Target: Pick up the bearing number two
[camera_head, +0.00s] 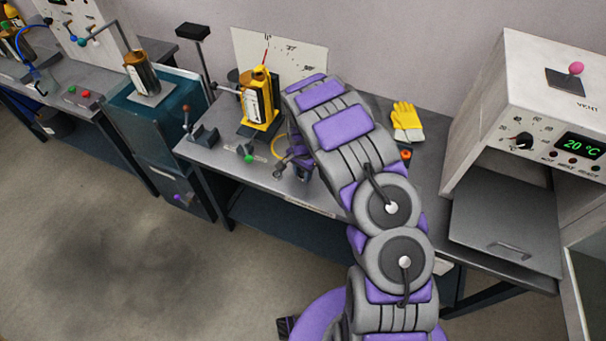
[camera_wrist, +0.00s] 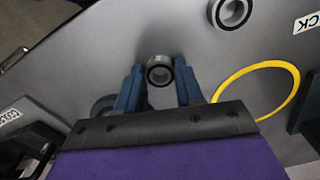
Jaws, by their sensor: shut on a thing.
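In the wrist view, my gripper (camera_wrist: 159,82) has its two blue fingers closed on a small dark-and-silver bearing (camera_wrist: 160,71), a ring with an open middle. The bearing sits between the fingertips over the grey bench top. A second bearing (camera_wrist: 232,11) lies apart on the bench at the top of that view. Another dark ring (camera_wrist: 102,105) is partly hidden behind the left finger. No number shows on any of them. In the head view, my gripper (camera_head: 298,166) is low over the bench, mostly covered by my arm.
A yellow pump-like unit (camera_head: 259,104) stands behind. A white oven-like box (camera_head: 531,105) stands at far right.

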